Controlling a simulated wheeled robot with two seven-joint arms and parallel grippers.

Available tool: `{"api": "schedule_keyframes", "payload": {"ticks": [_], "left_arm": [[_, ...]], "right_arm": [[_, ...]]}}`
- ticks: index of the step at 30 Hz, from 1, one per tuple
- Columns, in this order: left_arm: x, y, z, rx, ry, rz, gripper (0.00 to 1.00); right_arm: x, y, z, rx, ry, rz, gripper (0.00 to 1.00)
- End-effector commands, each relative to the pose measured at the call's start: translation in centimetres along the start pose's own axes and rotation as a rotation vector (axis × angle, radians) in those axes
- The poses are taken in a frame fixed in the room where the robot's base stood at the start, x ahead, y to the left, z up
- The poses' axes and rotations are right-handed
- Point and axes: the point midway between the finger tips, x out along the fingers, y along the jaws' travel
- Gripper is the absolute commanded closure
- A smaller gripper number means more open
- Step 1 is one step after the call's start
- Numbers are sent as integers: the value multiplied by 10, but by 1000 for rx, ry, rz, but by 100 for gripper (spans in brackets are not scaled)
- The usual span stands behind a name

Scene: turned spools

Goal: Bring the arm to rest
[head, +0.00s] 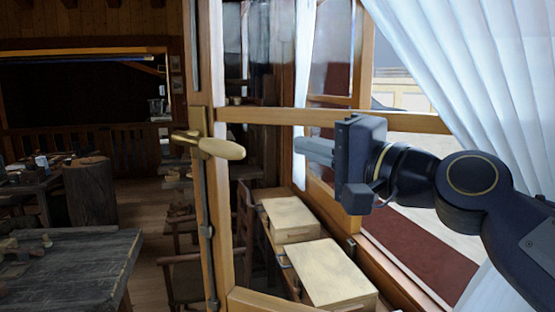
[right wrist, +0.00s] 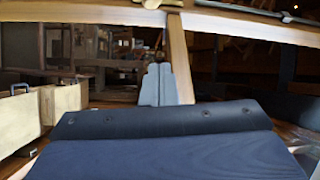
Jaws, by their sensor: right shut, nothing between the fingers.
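My right gripper (head: 314,149) is raised at the right of the head view, held level with its fingers pointing left. Its grey fingers lie together with nothing between them. In the right wrist view the same shut fingertips (right wrist: 159,84) stand side by side at the middle, in front of a wooden post. My dark right arm reaches in from the right edge of the head view. No spool can be made out clearly. My left gripper is not in view.
A wooden window frame with a brass handle (head: 222,149) stands left of my right gripper. Two pale wooden boxes (head: 335,274) lie below it. White curtains (head: 440,60) hang behind my arm. A dark table (head: 75,265) is at the lower left, with small objects on it.

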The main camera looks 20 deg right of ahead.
Motion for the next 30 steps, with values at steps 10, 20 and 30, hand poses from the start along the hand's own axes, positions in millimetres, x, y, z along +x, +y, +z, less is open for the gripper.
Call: {"api": "schedule_keyframes", "payload": {"ticks": [10, 20, 30], "left_arm": [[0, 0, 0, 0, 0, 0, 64], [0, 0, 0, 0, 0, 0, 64], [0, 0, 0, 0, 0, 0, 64]], "right_arm": [[-14, 77, 21, -149, -55, 185, 100], [-107, 291, 96, -518, -382, 660, 100], [-179, 384, 146, -660, -645, 844, 100]]}}
